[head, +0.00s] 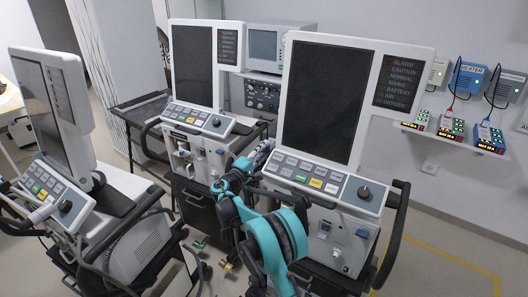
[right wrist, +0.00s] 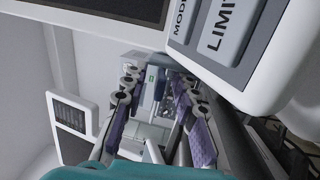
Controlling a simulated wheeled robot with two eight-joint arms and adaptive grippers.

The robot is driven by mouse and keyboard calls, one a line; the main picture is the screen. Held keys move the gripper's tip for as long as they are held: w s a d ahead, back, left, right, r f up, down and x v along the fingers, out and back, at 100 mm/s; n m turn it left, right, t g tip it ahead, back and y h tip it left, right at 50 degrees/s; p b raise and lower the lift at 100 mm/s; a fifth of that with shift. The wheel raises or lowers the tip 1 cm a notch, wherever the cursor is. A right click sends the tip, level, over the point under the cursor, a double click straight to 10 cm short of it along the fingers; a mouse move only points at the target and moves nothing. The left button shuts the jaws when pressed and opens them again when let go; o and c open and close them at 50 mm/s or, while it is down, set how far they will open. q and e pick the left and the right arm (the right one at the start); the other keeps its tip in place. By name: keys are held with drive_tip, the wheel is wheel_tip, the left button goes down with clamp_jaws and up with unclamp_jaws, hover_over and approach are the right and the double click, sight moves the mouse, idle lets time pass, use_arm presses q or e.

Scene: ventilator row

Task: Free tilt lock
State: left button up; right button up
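The tilt lock cannot be made out in either view. The nearest ventilator, with its large dark screen (head: 322,102) and key panel (head: 310,178), stands right of centre in the head view. My right gripper (head: 262,152) is beside the left edge of this ventilator, close to the lower screen corner. In the right wrist view, its two purple-padded fingers (right wrist: 155,88) are apart, with no object visibly held between them. A white panel edge with large keys (right wrist: 225,35) is close by at the upper right. My left gripper is not in view.
A second ventilator (head: 200,70) stands behind on the left, and a third (head: 50,100) is at the far left. A wall shelf (head: 452,137) at the right holds small devices. A black handle (head: 396,235) runs down the near ventilator's right side.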

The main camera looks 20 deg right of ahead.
clamp_jaws()
drive_tip(key=shift+r, duration=0.1)
drive_tip(key=shift+r+g+y+p, duration=0.3)
drive_tip(key=shift+p, duration=0.4)
drive_tip(key=r+g+y+p, duration=0.1)
drive_tip(key=p, duration=0.2)
drive_tip(key=r+g+y+p, duration=0.1)
drive_tip(key=y+p, duration=0.1)
drive_tip(key=p, duration=0.1)
drive_tip(key=r+g+y+p, duration=0.1)
drive_tip(key=y+p, duration=0.1)
drive_tip(key=p, duration=0.1)
drive_tip(key=shift+w+d+r+n+g, duration=0.2)
drive_tip(key=shift+w+d+n+g, duration=0.1)
drive_tip(key=shift+g, duration=0.1)
drive_tip(key=shift+d+r+g+y+p, duration=0.1)
drive_tip(key=shift+g+y+p, duration=0.5)
drive_tip(key=shift+p, duration=0.25)
